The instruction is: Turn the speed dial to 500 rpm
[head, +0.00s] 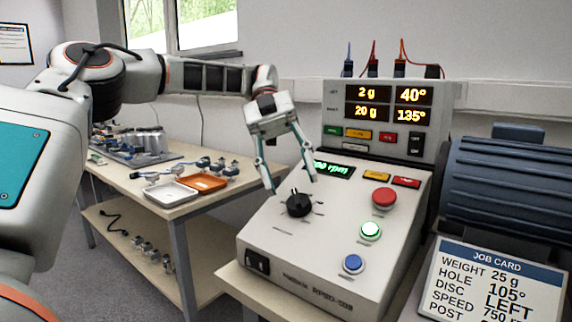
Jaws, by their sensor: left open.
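The black speed dial (299,204) sits on the sloped top of the white control console (330,235), with small tick marks around it. The green rpm display (333,170) is behind the dial; my gripper hides its first digits, and the visible part ends in "00 rpm". My left gripper (294,184) is open and points down at the dial, its fingers to either side and slightly above it. I cannot tell whether a finger touches the dial. My right gripper is not in view.
Red (384,198), green (370,231) and blue (353,263) buttons stand right of the dial. A rocker switch (257,264) is at the console's front left. A job card (497,283) reads speed 750. A blue motor (508,190) is at right, a side table (165,210) at left.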

